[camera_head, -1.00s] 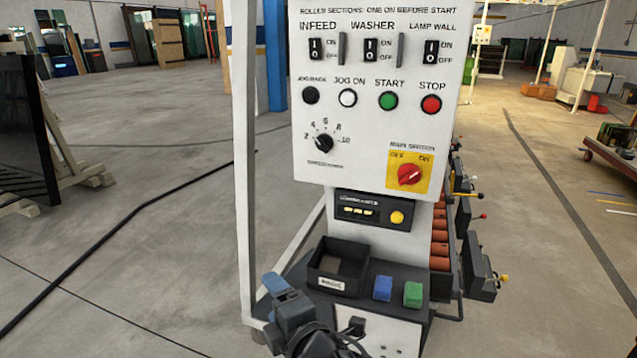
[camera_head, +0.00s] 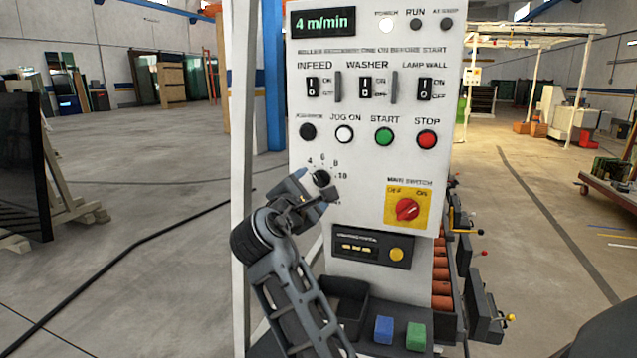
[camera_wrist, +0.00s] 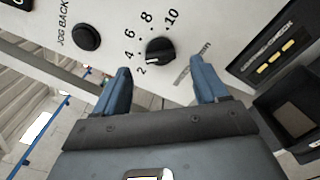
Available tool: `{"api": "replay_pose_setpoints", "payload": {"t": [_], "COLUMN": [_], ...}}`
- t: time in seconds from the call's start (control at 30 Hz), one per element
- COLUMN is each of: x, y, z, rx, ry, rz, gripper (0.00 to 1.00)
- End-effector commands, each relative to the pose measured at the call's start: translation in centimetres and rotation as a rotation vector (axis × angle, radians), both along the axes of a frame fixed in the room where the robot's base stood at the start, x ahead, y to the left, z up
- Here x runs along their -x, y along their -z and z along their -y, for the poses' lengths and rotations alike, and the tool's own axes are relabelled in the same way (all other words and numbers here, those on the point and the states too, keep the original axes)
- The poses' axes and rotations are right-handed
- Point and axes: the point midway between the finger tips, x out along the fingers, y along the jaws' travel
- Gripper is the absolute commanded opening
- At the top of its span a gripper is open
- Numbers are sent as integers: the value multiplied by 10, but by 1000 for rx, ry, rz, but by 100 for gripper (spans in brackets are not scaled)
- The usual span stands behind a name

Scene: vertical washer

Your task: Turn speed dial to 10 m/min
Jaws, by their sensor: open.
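The speed dial (camera_head: 321,177) is a small black knob on the white control panel, with a printed scale from 2 to 10. In the wrist view the dial (camera_wrist: 160,50) sits ahead of my gripper (camera_wrist: 160,88), roughly between its two blue fingers but beyond their tips. The fingers are spread, with nothing between them. In the head view my gripper (camera_head: 314,190) is just below the dial and hides the lower part of its scale. The display (camera_head: 323,22) reads 4 m/min.
Above the dial are round black, white, green (camera_head: 384,136) and red (camera_head: 427,139) buttons and several rocker switches. A red main switch on a yellow plate (camera_head: 407,209) is to the right. A white post (camera_head: 242,150) stands left of the panel. Blue and green blocks lie below.

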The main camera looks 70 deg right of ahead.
Motion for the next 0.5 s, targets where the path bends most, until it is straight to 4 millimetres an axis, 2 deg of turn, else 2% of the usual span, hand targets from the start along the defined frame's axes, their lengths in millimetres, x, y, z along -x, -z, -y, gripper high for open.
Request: {"api": "replay_pose_setpoints", "payload": {"t": [0.2, 0.33, 0.5], "x": [-2, -4, -4], "y": [-1, -1, 0], "z": [35, 48, 55], "rx": [0, -1, 0], "ry": [3, -1, -1], "rz": [1, 2, 2], "gripper": [72, 72, 72]}}
